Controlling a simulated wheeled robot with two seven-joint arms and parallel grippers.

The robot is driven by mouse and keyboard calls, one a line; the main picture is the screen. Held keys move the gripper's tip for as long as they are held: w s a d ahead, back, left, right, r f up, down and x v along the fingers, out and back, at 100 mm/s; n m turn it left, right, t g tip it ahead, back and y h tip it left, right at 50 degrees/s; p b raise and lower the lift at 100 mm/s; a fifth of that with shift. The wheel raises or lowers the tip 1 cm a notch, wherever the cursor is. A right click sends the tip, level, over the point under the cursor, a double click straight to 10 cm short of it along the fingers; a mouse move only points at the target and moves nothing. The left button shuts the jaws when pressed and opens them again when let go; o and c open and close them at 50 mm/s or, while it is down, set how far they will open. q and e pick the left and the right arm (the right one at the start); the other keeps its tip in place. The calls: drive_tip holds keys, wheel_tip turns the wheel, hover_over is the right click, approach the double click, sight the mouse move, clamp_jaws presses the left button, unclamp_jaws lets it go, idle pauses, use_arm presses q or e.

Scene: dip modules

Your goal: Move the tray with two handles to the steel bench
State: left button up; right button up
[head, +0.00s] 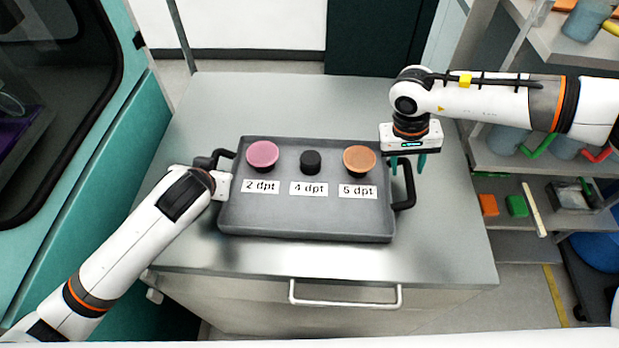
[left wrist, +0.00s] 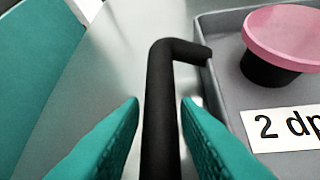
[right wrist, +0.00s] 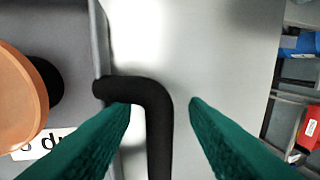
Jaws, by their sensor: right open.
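The grey tray (head: 300,222) sits flat on a steel-topped cabinet (head: 290,105), with a black handle at each end. It carries a pink-topped knob (head: 262,153), a small black knob (head: 311,162) and an orange-topped knob (head: 359,158), labelled 2, 4 and 5 dpt. My left gripper (head: 222,184) is at the left handle (left wrist: 162,110); in the left wrist view its teal fingers stand either side of it with narrow gaps. My right gripper (head: 408,164) is open above the right handle (head: 408,190); in the right wrist view the handle (right wrist: 158,120) lies between its fingers.
A teal machine with a dark window (head: 60,100) stands close on the left. Shelves (head: 540,190) with coloured items stand on the right. The steel top is clear behind the tray and in a strip before it. A drawer handle (head: 345,301) juts out at the front.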

use_arm(q)
drive_tip(key=shift+w+f, duration=0.3)
drive_tip(key=shift+f, duration=0.05)
use_arm(e)
drive_tip(key=shift+d+f, duration=0.1)
drive_tip(key=shift+f, duration=0.35)
use_arm(q)
drive_tip(key=c, duration=0.6)
use_arm(e)
drive_tip(key=c, duration=0.5)
use_arm(q)
clamp_jaws()
use_arm(e)
clamp_jaws()
use_arm(q)
drive_tip(key=shift+r, duration=0.1)
